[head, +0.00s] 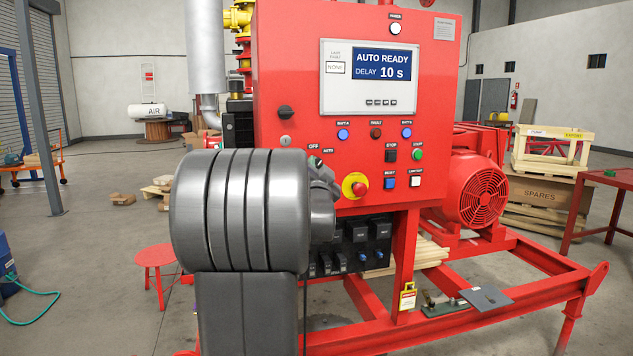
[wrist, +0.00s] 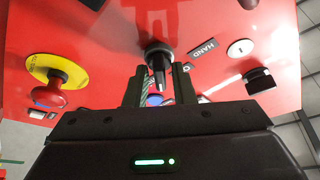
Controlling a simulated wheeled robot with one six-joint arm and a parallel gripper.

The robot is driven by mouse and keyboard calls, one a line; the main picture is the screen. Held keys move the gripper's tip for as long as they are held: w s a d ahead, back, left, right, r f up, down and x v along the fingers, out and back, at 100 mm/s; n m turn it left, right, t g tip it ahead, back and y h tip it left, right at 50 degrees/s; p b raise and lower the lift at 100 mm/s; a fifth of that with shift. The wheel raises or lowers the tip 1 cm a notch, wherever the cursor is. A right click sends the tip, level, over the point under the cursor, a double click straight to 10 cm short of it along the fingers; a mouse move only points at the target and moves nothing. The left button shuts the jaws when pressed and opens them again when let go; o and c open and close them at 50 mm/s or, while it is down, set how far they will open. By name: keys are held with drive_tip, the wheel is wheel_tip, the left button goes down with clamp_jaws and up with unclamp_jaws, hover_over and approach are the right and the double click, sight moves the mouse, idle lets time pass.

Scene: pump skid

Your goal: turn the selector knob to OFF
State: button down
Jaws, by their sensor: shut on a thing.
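The selector knob (wrist: 158,54) is black, with a round base and a narrow grip standing out from the red panel. In the wrist view my gripper (wrist: 159,88) has one finger on each side of the grip and is shut on it. A HAND label (wrist: 203,48) is beside the knob. In the head view the OFF label (head: 313,147) and AUTO label (head: 327,150) show just above my gripper. My arm covers most of the knob area there, so I cannot tell which position the knob points to. The display (head: 382,65) reads AUTO READY, DELAY 10 s.
A red emergency stop with a yellow ring (head: 355,186) is close right of my gripper. Another black knob (head: 285,112) and a round lock (head: 285,141) are above left. Stop button (head: 391,155) and start button (head: 417,154) are further right. Red skid rails (head: 470,318) run below.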

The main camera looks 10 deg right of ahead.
drive_tip(key=shift+d+f+n+t+y+b, duration=0.1)
drive_tip(key=shift+n+t+y+b, duration=0.15)
drive_tip(key=shift+n+y+b, duration=1.15)
drive_tip(key=shift+d+r+n+t+y+b, duration=0.1)
drive_tip(key=shift+n+t+y+b, duration=0.45)
drive_tip(key=shift+n, duration=1.65)
drive_tip(key=shift+f+n+y+b, duration=0.1)
drive_tip(key=shift+n+y+b, duration=0.55)
drive_tip(key=shift+n+b, duration=0.9)
drive_tip(key=shift+n, duration=0.45)
drive_tip(key=c, duration=1.5)
unclamp_jaws()
drive_tip(key=v, duration=1.3)
drive_tip(key=shift+s+f, duration=0.15)
drive_tip(key=shift+s, duration=0.25)
